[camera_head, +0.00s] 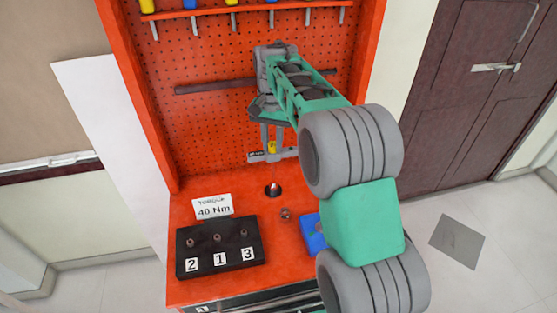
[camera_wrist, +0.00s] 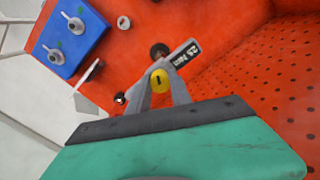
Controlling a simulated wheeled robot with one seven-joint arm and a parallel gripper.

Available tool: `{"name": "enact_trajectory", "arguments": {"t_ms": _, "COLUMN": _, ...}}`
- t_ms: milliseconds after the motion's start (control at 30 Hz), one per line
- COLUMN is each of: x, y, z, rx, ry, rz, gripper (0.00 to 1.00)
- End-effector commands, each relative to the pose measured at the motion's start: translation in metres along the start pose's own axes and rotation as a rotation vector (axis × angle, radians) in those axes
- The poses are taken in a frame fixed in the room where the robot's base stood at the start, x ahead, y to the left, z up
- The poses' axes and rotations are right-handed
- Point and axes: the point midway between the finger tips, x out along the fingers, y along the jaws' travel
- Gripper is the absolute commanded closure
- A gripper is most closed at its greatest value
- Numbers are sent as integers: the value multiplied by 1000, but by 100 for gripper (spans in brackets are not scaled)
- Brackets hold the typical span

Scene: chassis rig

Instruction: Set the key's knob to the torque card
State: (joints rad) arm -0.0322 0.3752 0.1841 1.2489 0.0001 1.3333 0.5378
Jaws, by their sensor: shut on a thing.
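The torque card (camera_head: 212,208) is a white sign reading "40 Nm" behind the black block on the red bench. The key (camera_head: 287,153) is a grey bar lying crosswise at my fingertips, in front of the red pegboard. In the wrist view the key (camera_wrist: 131,93) carries a label that seems to read "25 Nm" (camera_wrist: 183,53). Its yellow knob (camera_wrist: 158,78) has a dark mark and sits between my two grey fingers; it also shows in the head view (camera_head: 271,147). My gripper (camera_head: 272,142) points down and is shut on the knob. The exact finger contact is partly hidden.
A black block (camera_head: 219,240) with several sockets numbered 2, 1, 3 stands front left. A black round fitting (camera_head: 273,189) and a small metal piece (camera_head: 285,214) are on the bench. A blue block (camera_head: 311,233) is partly behind my arm. Hooks with tools hang above.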

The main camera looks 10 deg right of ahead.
Motion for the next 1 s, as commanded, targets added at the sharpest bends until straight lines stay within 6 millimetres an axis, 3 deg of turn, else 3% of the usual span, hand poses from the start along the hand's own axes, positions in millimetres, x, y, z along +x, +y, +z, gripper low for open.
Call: {"name": "enact_trajectory", "arguments": {"t_ms": 1000, "x": 0, "y": 0, "z": 0, "rx": 474, "ry": 0, "rz": 0, "gripper": 98}}
